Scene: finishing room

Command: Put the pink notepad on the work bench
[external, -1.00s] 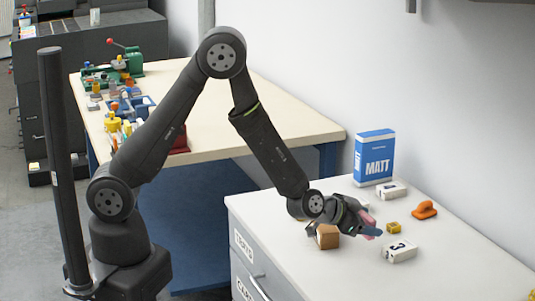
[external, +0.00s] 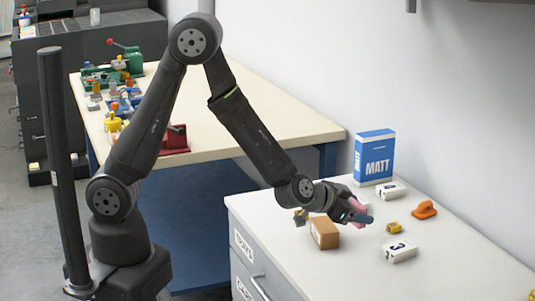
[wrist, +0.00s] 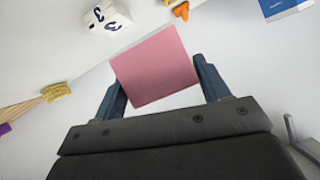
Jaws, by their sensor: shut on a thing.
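The pink notepad (external: 357,205) is between the fingers of my gripper (external: 361,214), which is shut on it above the white cabinet top. In the wrist view the notepad (wrist: 155,68) is a flat pink square between the two blue-grey fingers (wrist: 160,88). The work bench (external: 270,112), with a cream top and blue legs, stands behind and left of the cabinet. Its right part is bare.
On the cabinet (external: 350,272) are a cardboard box (external: 325,233), a blue MATT box (external: 374,158), white blocks (external: 399,252), a yellow block (external: 393,228) and an orange item (external: 424,210). A red vise (external: 175,140) and several tools occupy the bench's left side.

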